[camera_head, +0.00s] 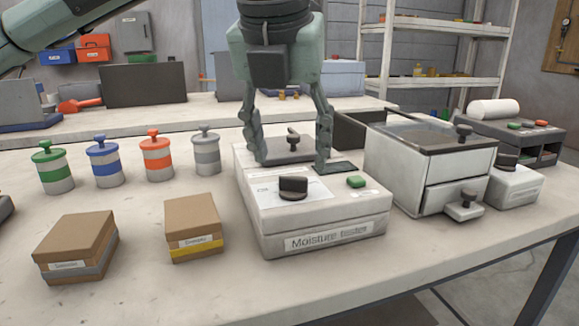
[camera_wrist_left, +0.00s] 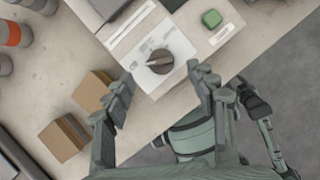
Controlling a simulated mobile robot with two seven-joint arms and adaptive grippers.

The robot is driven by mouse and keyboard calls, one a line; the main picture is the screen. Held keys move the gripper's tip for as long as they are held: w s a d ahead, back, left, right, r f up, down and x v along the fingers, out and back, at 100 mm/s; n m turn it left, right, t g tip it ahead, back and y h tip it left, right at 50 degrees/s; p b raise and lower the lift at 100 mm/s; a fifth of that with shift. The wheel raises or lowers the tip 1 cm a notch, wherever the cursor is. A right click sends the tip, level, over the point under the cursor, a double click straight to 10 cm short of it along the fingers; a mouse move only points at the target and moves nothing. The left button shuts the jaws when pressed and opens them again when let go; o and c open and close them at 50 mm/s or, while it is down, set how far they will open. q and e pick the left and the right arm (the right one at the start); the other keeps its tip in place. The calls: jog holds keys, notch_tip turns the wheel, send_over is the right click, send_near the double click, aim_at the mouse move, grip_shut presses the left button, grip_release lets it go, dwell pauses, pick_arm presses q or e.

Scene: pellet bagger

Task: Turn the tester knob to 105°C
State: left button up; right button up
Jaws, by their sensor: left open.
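The moisture tester (camera_head: 325,228) is a white box with a front label, standing on the table. Its black knob (camera_head: 292,188) sits on a pale dial panel, with a green button (camera_head: 357,181) to its right. The wrist view also shows the knob (camera_wrist_left: 159,62) and green button (camera_wrist_left: 211,19). My left gripper (camera_head: 293,165) points down over the tester, fingers open and empty. In the wrist view the knob lies just beyond and between the fingertips (camera_wrist_left: 166,82), apart from both. The dial markings are too small to read.
Two cardboard boxes (camera_head: 76,248) (camera_head: 194,228) and several colour-banded jars (camera_head: 158,156) stand left of the tester. A white box with a drawer (camera_head: 405,170) stands close on its right. A handled lid (camera_head: 285,152) lies on the tester's back part. The table front is clear.

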aim_at(293, 177)
pick_arm(q)
jog(key=x, duration=0.4)
jog(key=shift+w+f, duration=0.15)
jog(key=shift+f, duration=0.3)
pick_arm(e)
jog(key=shift+w+f, duration=0.1)
jog(key=shift+f, duration=0.3)
jog(key=shift+w, duration=0.1)
